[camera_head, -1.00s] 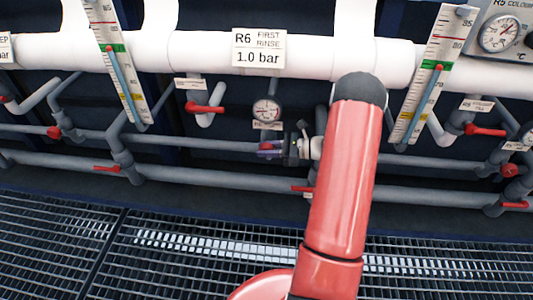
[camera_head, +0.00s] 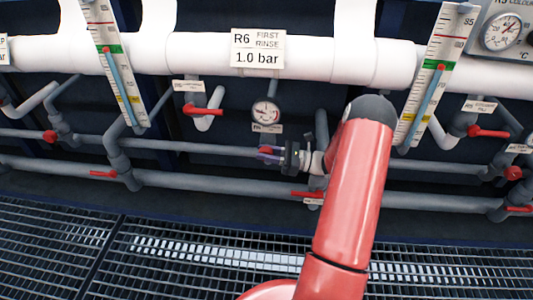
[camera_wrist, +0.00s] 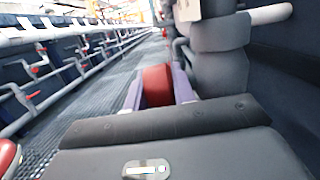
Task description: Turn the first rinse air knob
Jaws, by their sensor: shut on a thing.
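The first rinse air knob is a red round knob (camera_wrist: 157,86), seen in the wrist view between the two purple fingers of my gripper (camera_wrist: 160,76). The fingers are shut on it, one on each side. In the head view my gripper (camera_head: 268,153) sits on the grey pipework under a round gauge (camera_head: 265,111), and it largely hides the knob. The sign R6 FIRST RINSE, 1.0 bar (camera_head: 258,48) is on the white pipe above. The gauge reading is too small to tell.
Red lever valves stand to the left (camera_head: 203,109) and right (camera_head: 488,132) on grey pipes. A red-handled valve (camera_head: 306,194) is just below my gripper. Thick grey pipe (camera_wrist: 220,55) is close on the right in the wrist view. Grating floor (camera_head: 200,250) lies in front.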

